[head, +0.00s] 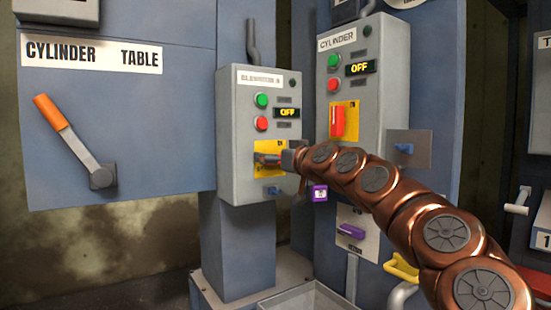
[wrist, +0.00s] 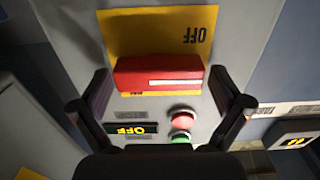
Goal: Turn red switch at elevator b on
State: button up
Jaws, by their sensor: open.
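The grey elevator box (head: 230,170) has a label whose last letter I cannot read clearly. Its display (head: 288,113) reads OFF. Its yellow plate (head: 262,146) is partly covered by my gripper (head: 270,159), which hides the red switch in the head view. In the wrist view the red switch (wrist: 150,74) lies across the yellow plate (wrist: 130,35), with the word OFF beside it. My gripper (wrist: 160,82) is open there, one finger at each end of the switch. I cannot tell whether the fingers touch it.
A cylinder box (head: 390,95) on the right has its own red switch (head: 337,122) and an OFF display. A green button (head: 261,100) and a red button (head: 261,124) sit above the elevator's plate. An orange-handled lever (head: 75,140) is on the left panel.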

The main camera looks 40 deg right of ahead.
jog(key=c, duration=1.1)
jog(key=shift+m+p, duration=0.3)
jog(key=shift+m, duration=0.1)
jog(key=m+p, duration=0.2)
jog(key=m, duration=0.1)
jog(key=m+p, duration=0.1)
jog(key=shift+d+m, duration=0.25)
jog(key=shift+m, duration=0.15)
jog(key=m+p, duration=0.3)
jog(key=m, duration=0.1)
jog(key=shift+d+m, duration=0.15)
jog(key=shift+m, duration=0.15)
jog(key=m+p, duration=0.4)
jog(key=shift+f, duration=0.2)
jog(key=shift+f+m+p, duration=0.15)
jog(key=shift+m+p, duration=0.5)
jog(key=shift+m, duration=0.3)
jog(key=shift+f+m+p, duration=0.1)
jog(key=shift+m+p, duration=0.5)
jog(key=shift+m, duration=0.35)
